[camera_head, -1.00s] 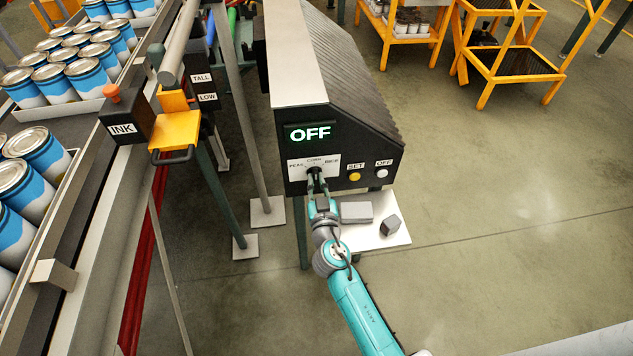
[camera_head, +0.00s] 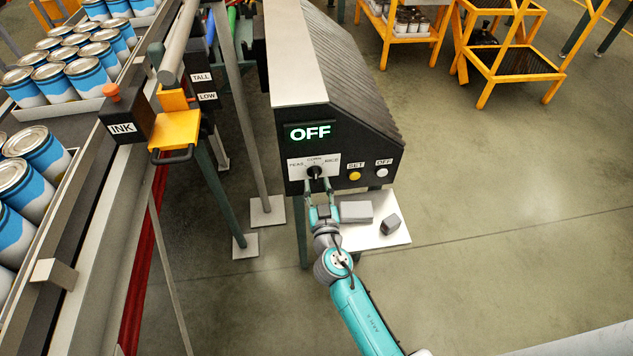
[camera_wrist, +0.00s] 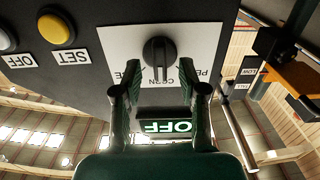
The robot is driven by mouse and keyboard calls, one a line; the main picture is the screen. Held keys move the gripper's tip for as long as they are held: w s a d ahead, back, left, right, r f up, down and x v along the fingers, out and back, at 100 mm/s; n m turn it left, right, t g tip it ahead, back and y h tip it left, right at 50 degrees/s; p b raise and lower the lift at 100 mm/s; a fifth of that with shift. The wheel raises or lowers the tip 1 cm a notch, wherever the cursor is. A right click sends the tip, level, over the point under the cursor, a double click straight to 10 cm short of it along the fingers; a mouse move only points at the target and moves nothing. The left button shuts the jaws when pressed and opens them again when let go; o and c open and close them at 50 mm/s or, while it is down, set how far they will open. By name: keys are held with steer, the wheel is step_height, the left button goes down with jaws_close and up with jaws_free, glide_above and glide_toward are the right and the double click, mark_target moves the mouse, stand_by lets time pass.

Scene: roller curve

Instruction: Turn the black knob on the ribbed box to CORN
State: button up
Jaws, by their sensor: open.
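The ribbed box (camera_head: 350,75) has a black front with a lit display reading OFF (camera_head: 310,132). Below the display, a white plate (camera_head: 297,169) carries the labels PEAS, CORN and RICE around the black knob (camera_head: 315,172). In the wrist view, which is upside down, the knob (camera_wrist: 159,52) has its bar and pale mark lined up with the CORN label, partly hidden. My gripper (camera_head: 318,187) is open just in front of the knob. In the wrist view its fingers (camera_wrist: 160,92) are spread either side of the plate's middle, apart from the knob and holding nothing.
A yellow SET button (camera_head: 354,176) and a white OFF button (camera_head: 382,172) sit right of the knob. A white shelf (camera_head: 395,236) below holds two grey blocks. An orange bracket (camera_head: 175,131) by the can conveyor is at left. Open floor lies right.

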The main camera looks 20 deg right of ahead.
steer(key=v, duration=1)
steer(key=s+a+f+n+g+y, duration=0.1)
steer(key=s+f+n+y, duration=0.1)
steer(key=s, duration=0.7)
steer(key=s+f+n+g+y, duration=0.1)
steer(key=s+f+g+y, duration=0.15)
steer(key=s, duration=0.75)
steer(key=s+r, duration=1.1)
steer(key=s, duration=0.5)
steer(key=shift+a+t, duration=0.2)
steer(key=shift+t, duration=0.25)
